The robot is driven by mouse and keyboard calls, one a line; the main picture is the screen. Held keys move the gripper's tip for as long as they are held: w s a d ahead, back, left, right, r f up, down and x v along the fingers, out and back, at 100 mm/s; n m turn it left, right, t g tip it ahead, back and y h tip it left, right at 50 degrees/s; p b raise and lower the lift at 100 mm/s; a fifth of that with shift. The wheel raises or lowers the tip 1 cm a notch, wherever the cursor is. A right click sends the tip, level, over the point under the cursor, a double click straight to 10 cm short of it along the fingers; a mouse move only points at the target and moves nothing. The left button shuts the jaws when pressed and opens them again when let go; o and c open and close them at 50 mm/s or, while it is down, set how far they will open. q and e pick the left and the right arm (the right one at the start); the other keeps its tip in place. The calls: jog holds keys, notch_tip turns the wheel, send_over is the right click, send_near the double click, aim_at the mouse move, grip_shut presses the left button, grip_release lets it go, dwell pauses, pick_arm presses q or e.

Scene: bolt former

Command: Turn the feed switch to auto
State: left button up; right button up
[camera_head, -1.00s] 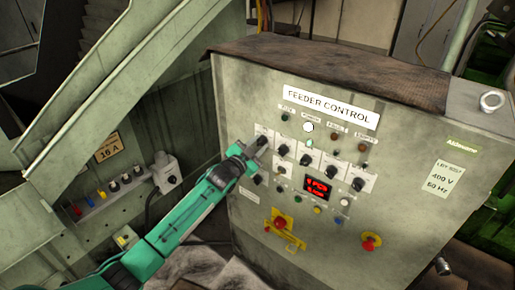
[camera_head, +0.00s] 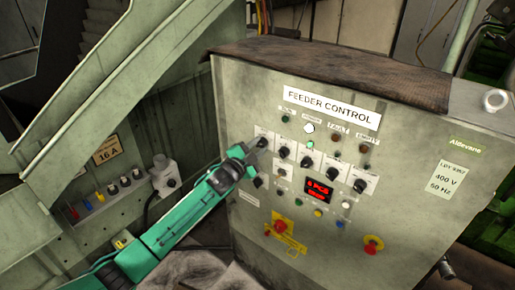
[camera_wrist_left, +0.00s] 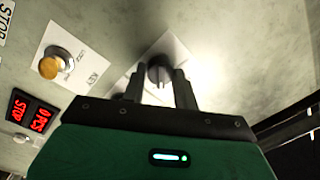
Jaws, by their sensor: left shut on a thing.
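The feeder control cabinet (camera_head: 250,100) faces me with a row of black rotary switches on white plates. My left gripper (camera_head: 257,144) is at the leftmost switch of the upper row and hides much of it. In the left wrist view, the black rotary switch (camera_wrist_left: 159,72) sits between the two fingertips, and my left gripper (camera_wrist_left: 160,88) is shut on it. The switch's plate (camera_wrist_left: 178,52) is partly covered and washed out by glare, so its label and setting cannot be read. My right gripper is not in view.
A red display (camera_head: 318,190) sits below the switches; in the wrist view it reads STOP. A red emergency button (camera_head: 372,245) and a red-and-yellow switch (camera_head: 281,228) are lower down. A grey side panel (camera_head: 120,175) with small knobs stands left of my arm.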

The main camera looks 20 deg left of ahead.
pick_arm(q)
jog(key=o, duration=1)
jog(key=shift+c, duration=0.2)
jog(key=shift+s+a+f, duration=0.1)
jog(key=shift+s, duration=0.2)
jog(key=b+v, duration=0.4)
jog(key=v, duration=0.9)
jog(key=shift+a, duration=0.1)
